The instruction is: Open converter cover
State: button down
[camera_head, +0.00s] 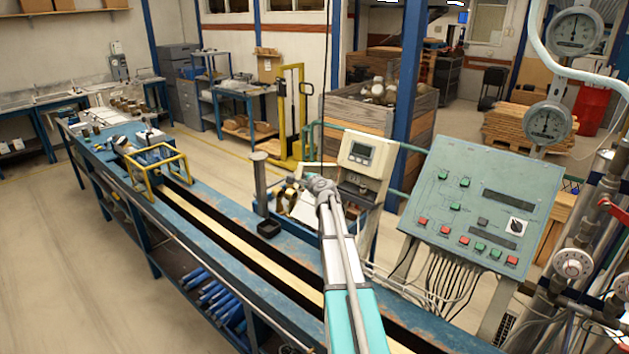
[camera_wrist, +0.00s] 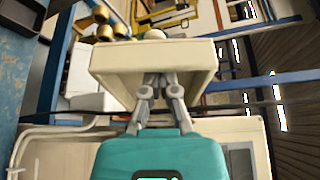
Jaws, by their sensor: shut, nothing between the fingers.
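The converter is a cream box (camera_head: 368,157) with a small grey display, standing upright beyond the blue bench in the head view. Below the display is a dark recess. My gripper (camera_head: 318,188) is at the left side of the converter there; its fingertips are hard to make out. In the wrist view a cream, hollow, box-like part (camera_wrist: 155,56) of the converter lies ahead. My gripper (camera_wrist: 158,82) is shut and empty, its fingertips at the underside of that part. Whether they touch it cannot be told. Whether this part is the cover, and how far it stands open, is unclear.
A green sloped control panel (camera_head: 482,205) with buttons and hanging cables stands right of the converter. The blue bench (camera_head: 225,225) with a long slot runs beneath my arm. A small black tray (camera_head: 269,228) and a yellow frame (camera_head: 156,170) are on it.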

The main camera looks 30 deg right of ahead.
jog(key=shift+a+x, duration=0.15)
jog(key=shift+x, duration=0.75)
jog(key=shift+a+x, duration=0.15)
jog(key=shift+x, duration=0.75)
jog(key=shift+r, duration=0.1)
jog(key=shift+s+a, duration=0.1)
jog(key=s+a+r+p, duration=0.3)
jog(key=s+a, duration=0.4)
jog(key=s, duration=0.3)
jog(key=shift+r, duration=0.2)
jog(key=shift+a, duration=0.15)
